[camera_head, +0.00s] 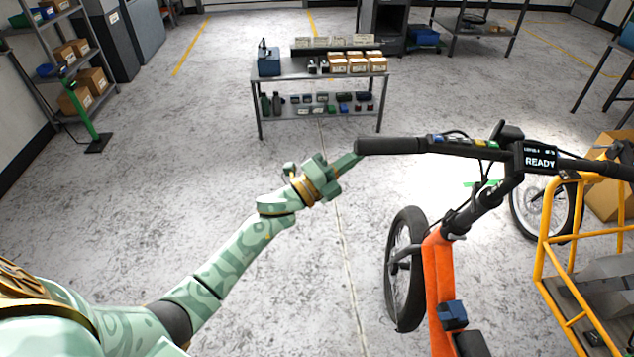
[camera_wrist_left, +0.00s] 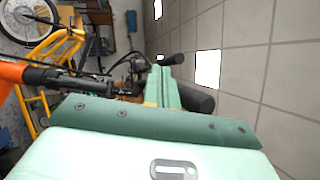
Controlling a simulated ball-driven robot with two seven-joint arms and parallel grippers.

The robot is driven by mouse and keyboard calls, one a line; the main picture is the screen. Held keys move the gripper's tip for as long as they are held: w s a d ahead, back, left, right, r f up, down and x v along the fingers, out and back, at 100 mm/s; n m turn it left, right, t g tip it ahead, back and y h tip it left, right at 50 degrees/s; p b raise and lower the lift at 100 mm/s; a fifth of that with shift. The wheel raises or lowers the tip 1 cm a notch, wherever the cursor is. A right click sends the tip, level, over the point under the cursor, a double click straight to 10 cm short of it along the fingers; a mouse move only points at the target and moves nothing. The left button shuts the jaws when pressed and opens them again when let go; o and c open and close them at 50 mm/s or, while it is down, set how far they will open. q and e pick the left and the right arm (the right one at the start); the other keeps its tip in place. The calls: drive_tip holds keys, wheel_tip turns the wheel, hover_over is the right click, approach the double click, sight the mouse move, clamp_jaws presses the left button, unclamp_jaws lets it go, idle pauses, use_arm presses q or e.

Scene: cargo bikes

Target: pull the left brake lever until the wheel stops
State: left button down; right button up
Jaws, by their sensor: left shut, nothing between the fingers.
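An orange cargo bike (camera_head: 438,285) stands to the right in the head view. Its left handlebar grip (camera_head: 390,146) is black and points left. My left gripper (camera_head: 350,163) is shut and empty, its fingertips close to the outer end of this grip; I cannot tell whether they touch. In the left wrist view, the shut fingers (camera_wrist_left: 165,85) have a black grip end (camera_wrist_left: 196,98) beside them on the right. I cannot make out the left brake lever clearly. A dark-tyred wheel (camera_head: 396,283) shows beside the orange frame; I cannot tell if it turns. My right gripper is out of view.
A display reading READY (camera_head: 540,156) sits mid-handlebar. A yellow rack (camera_head: 543,262) and another wheel (camera_head: 519,222) are at the right. A grey bench (camera_head: 295,76) with boxes stands behind. The floor left of the bike is clear apart from my arm.

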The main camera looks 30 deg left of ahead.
use_arm(q)
drive_tip(key=v, duration=1.4)
drive_tip(key=shift+w+r, duration=0.1)
